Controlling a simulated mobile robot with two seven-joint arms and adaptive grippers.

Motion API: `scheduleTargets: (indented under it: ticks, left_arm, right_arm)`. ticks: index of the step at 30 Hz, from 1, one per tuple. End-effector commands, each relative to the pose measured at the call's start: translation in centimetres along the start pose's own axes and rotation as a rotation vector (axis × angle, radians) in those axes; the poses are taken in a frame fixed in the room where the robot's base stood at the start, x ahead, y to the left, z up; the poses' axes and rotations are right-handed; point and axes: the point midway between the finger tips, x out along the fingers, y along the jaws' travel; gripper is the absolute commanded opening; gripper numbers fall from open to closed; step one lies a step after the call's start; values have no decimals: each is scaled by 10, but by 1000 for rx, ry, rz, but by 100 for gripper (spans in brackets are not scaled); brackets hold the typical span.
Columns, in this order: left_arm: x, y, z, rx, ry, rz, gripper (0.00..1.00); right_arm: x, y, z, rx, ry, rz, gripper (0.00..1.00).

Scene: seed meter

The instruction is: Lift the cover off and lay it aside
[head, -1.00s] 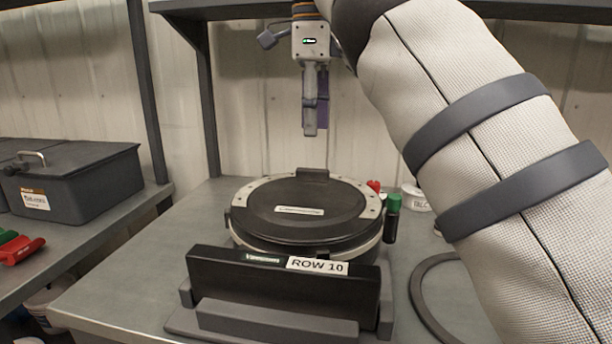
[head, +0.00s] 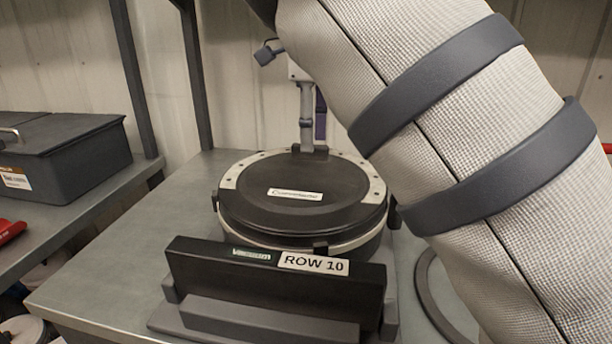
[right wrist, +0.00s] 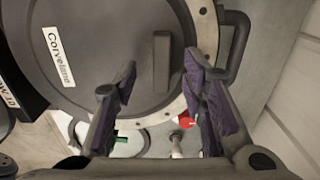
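The seed meter stands on the bench behind a ROW 10 stand (head: 275,290). Its round black cover (head: 290,195), with a white label, lies flat on top and also fills the upper part of the right wrist view (right wrist: 100,40). A raised tab (right wrist: 162,62) stands near the cover's edge. My right gripper (head: 307,145) points down at the far edge of the cover. In the right wrist view its purple-padded fingers (right wrist: 160,75) are apart, with the tab showing between and beyond the tips. I cannot tell whether they touch it. My left gripper is not in view.
A dark lidded box (head: 75,155) is on the left bench. A black ring (head: 432,300) lies right of the meter, partly behind my right arm. A red knob (right wrist: 187,121) shows beside the meter. The bench left of the meter (head: 130,240) is clear.

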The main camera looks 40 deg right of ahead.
Motion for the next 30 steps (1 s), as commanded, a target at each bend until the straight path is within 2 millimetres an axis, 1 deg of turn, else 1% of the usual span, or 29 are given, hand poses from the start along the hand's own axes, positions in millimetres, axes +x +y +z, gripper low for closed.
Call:
scheduleTargets:
  ticks: [1, 4, 10, 11, 12, 14, 15, 16, 26, 30]
  left_arm:
    - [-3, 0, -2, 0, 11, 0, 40]
    - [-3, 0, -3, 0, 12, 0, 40]
    - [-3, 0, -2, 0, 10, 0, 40]
    - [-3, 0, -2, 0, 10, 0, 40]
    - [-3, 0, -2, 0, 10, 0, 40]
    - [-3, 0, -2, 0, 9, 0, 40]
    - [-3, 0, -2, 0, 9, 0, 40]
    - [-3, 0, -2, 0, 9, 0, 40]
    - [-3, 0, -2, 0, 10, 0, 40]
    - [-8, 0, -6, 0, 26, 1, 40]
  right_arm:
    - [3, 1, -1, 1, -5, -4, 38]
    - [14, 0, -1, 0, -5, -4, 38]
    - [17, -1, 0, 0, -4, -4, 38]
    - [17, -1, 0, 0, -4, -3, 34]
    - [17, -1, 0, 0, -4, -3, 25]
    - [17, -1, 0, 0, -4, -3, 11]
    - [17, -1, 0, 0, -4, -3, 2]
    - [17, -1, 0, 0, -4, -3, 0]
    - [16, 0, -1, 0, -5, -4, 0]
    - [6, 2, -8, 0, -7, -6, 0]
